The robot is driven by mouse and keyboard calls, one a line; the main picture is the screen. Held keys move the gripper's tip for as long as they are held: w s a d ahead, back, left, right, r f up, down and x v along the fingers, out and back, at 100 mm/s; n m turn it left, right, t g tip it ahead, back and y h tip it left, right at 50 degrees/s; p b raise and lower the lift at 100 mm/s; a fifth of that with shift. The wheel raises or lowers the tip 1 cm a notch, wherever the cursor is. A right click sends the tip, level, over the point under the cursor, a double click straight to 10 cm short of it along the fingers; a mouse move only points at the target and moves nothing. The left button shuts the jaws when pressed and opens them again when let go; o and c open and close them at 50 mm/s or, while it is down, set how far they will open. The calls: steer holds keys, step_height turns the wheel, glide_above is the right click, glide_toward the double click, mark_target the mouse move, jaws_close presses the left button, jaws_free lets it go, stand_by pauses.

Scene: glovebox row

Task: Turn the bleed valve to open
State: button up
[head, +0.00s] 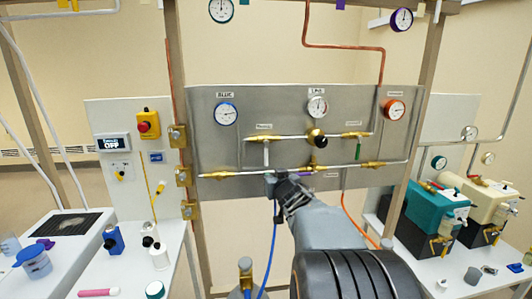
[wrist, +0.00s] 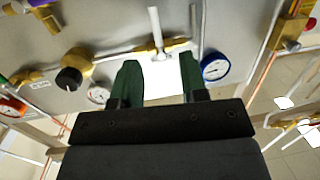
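A grey panel (head: 215,150) carries pipes and several valves; their labels are too small to read, so I cannot tell which is the bleed valve. A white lever (head: 266,155) hangs down from a brass valve (head: 265,138) on the upper pipe. A green lever (head: 359,150) hangs from another brass valve at right. A purple handle (head: 306,174) shows by the lower pipe, partly hidden. My gripper (head: 279,185) is in front of the lower pipe, below the white lever. In the wrist view my gripper (wrist: 158,65) is open and empty, and the white lever (wrist: 156,28) lies beyond the fingertips, apart from them.
A black knob (head: 320,141) sits between the two upper valves. Blue (head: 226,114) and orange (head: 394,110) gauges flank the panel. Wooden posts (head: 184,70) stand at its sides. Pumps (head: 425,215) stand on the right bench; bottles (head: 113,240) stand on the left bench.

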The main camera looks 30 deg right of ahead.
mark_target(267, 155)
steer(key=shift+n+t+y, duration=0.4)
steer(key=shift+t, duration=0.5)
steer(key=p+x, duration=0.1)
steer(key=x, duration=0.4)
steer(key=d+r+p+x, duration=0.1)
steer(key=x, duration=0.4)
steer(key=d+r+p+x, duration=0.1)
steer(key=x, duration=0.3)
steer(key=shift+w+d, duration=0.1)
steer(key=shift+d, duration=0.15)
steer(key=shift+f, duration=0.1)
jaws_close()
